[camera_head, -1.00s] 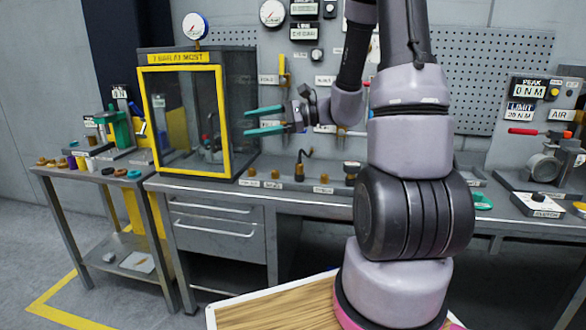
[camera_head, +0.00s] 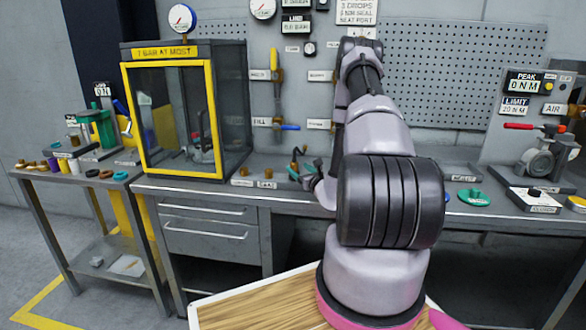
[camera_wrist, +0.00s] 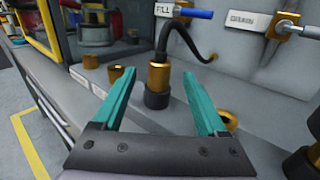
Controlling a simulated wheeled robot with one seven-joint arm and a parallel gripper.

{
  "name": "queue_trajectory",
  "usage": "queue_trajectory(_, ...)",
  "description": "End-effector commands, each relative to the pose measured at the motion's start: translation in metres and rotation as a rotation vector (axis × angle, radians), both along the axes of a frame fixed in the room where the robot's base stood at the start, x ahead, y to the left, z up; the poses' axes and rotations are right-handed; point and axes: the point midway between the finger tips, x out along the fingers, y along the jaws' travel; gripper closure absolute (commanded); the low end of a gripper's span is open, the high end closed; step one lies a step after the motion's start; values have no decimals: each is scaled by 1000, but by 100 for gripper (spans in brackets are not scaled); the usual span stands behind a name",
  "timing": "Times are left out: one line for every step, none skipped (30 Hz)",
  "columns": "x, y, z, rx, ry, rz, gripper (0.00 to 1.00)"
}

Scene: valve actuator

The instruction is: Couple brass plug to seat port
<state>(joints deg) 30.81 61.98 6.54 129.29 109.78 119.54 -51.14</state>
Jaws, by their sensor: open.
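A brass plug (camera_wrist: 158,77) stands upright in a black base (camera_wrist: 157,98) on the bench, with a black hose (camera_wrist: 180,36) curving up and right from its top. I cannot tell for certain that this is the task's plug. My gripper (camera_wrist: 158,76) is open with teal fingers. In the wrist view the fingers lie to the left and right of the brass piece, with gaps on both sides. In the head view my gripper (camera_head: 305,170) is low at the bench, partly hidden by my arm. I cannot make out the seat port itself; a wall sign (camera_head: 357,14) names it.
Other brass pieces stand nearby, left (camera_wrist: 115,74) and right (camera_wrist: 227,120) of the fingers. A yellow-framed cabinet (camera_head: 127,105) stands left on the bench. The fill valve's blue handle (camera_wrist: 195,13) and the drain valve (camera_wrist: 287,25) are on the wall behind.

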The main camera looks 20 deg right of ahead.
Motion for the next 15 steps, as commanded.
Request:
queue_trajectory(9,1,0,-2,-2,2,25)
queue_trajectory(13,1,1,-2,-3,3,25)
queue_trajectory(17,1,0,-2,-2,3,25)
queue_trajectory(20,1,0,-1,-1,3,25)
queue_trajectory(22,1,0,-1,-2,3,25)
queue_trajectory(25,2,0,-1,-1,3,25)
queue_trajectory(26,2,0,-1,-1,3,25)
queue_trajectory(28,1,1,-1,-1,2,25)
queue_trajectory(32,2,1,0,-1,2,25)
queue_trajectory(36,2,1,-1,-1,4,25)
queue_trajectory(40,2,1,-2,-2,3,25)
queue_trajectory(47,2,1,-1,-2,3,25)
queue_trajectory(52,2,2,-1,-3,3,25)
queue_trajectory(57,3,2,-2,-2,3,25)
queue_trajectory(62,3,2,0,-3,4,25)
